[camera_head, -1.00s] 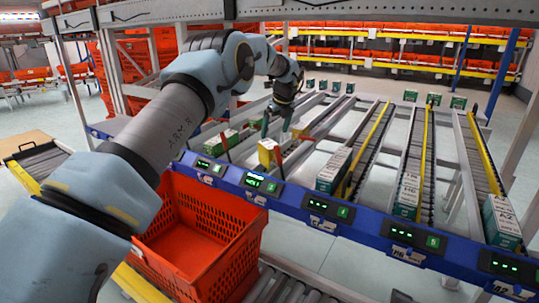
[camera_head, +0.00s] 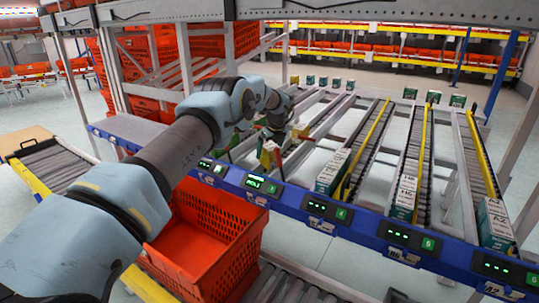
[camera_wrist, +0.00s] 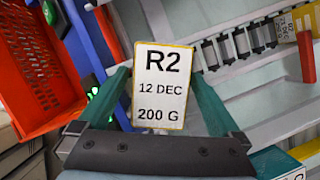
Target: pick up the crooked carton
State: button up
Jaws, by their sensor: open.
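The carton (camera_wrist: 163,85) labelled R2 shows its white, yellow-edged top between my gripper's fingers in the wrist view, slightly turned. In the head view a yellow and white carton (camera_head: 268,157), likely the same one, sits beside red dividers at the rack's front. My gripper (camera_wrist: 160,80) has its two teal fingers apart, one on each side of the carton. I cannot tell whether they touch it. In the head view my gripper (camera_head: 272,136) is just above the carton and partly hides it.
Red dividers (camera_wrist: 306,55) stand near the carton. An orange tote (camera_head: 205,240) is in front of the blue rail (camera_head: 345,222). Other cartons (camera_head: 333,172) stand in lanes to the right. Another labelled carton (camera_wrist: 296,173) shows at the wrist view's lower right corner.

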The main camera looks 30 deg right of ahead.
grip_shut()
dwell(0.8)
